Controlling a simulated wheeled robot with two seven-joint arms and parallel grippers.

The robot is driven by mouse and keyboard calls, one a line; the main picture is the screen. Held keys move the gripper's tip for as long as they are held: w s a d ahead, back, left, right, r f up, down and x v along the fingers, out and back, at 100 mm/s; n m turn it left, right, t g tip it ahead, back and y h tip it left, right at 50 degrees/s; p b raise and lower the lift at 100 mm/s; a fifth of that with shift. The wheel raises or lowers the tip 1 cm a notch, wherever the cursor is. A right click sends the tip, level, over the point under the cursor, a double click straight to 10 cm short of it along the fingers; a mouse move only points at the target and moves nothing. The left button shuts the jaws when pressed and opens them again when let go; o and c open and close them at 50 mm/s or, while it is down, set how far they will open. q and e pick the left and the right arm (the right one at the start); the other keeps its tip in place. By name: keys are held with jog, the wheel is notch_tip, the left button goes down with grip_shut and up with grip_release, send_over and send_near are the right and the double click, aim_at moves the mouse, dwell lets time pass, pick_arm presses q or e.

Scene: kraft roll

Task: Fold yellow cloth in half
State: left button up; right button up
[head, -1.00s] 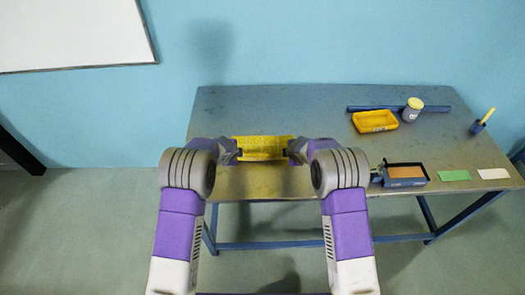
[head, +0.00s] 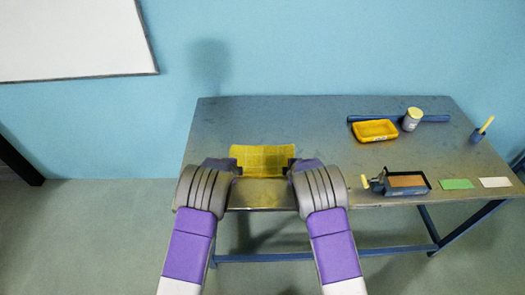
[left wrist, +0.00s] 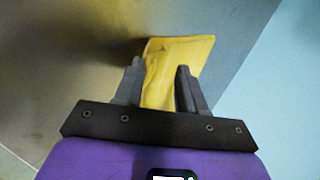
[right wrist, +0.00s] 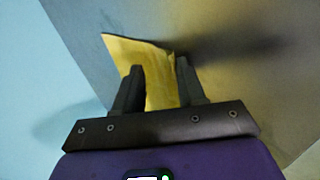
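The yellow cloth (head: 262,158) lies near the middle of the table's front edge, a roughly rectangular sheet spanning the space between my two grippers. My left gripper (head: 238,169) is at its left side and my right gripper (head: 288,169) at its right side. In the left wrist view the fingers (left wrist: 160,75) stand apart, with the cloth (left wrist: 180,55) showing between and beyond them. In the right wrist view the fingers (right wrist: 160,72) also stand apart with the cloth (right wrist: 150,60) between them. Whether the fingers touch the cloth is unclear.
The left side is bare.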

pick_arm(q)
jog(key=shift+o, duration=0.4)
pick_arm(e)
jog(key=shift+o, duration=0.4)
pick_arm(q)
jog(key=shift+r, duration=0.3)
pick_arm(e)
jog(key=shift+r, duration=0.3)
pick_arm(q)
jog(key=v, duration=1)
jog(key=shift+w+r, duration=0.2)
jog(key=shift+r, duration=0.15)
pick_arm(e)
jog(key=v, duration=1)
jog(key=shift+w+r, duration=0.2)
jog(key=shift+r, duration=0.15)
